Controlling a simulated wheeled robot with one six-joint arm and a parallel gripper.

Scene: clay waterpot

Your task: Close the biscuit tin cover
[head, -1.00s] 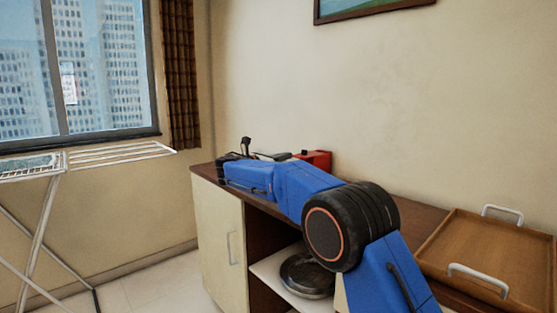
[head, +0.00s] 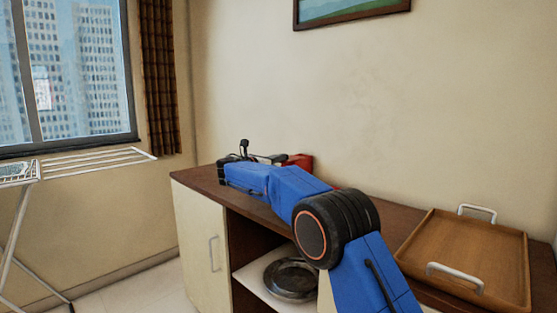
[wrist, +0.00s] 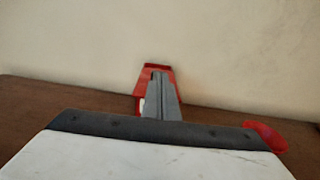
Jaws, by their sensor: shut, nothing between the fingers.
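A red object (head: 299,161), which looks like the biscuit tin, sits on the dark brown counter near the wall, partly behind my arm in the head view. In the wrist view its red surface (wrist: 147,80) shows behind and around my grey fingers. My gripper (wrist: 160,76) is shut and empty, its fingertips in front of or against the red surface; I cannot tell whether they touch. A second red piece (wrist: 265,135) shows at the right, partly hidden by my gripper's body. The cover's angle cannot be made out.
A wooden tray (head: 470,255) with white handles stands on the counter (head: 205,178) at the right. A round dark-lidded pan (head: 290,280) sits on the shelf below. The wall is close behind the red object. A white drying rack (head: 95,160) stands at the left.

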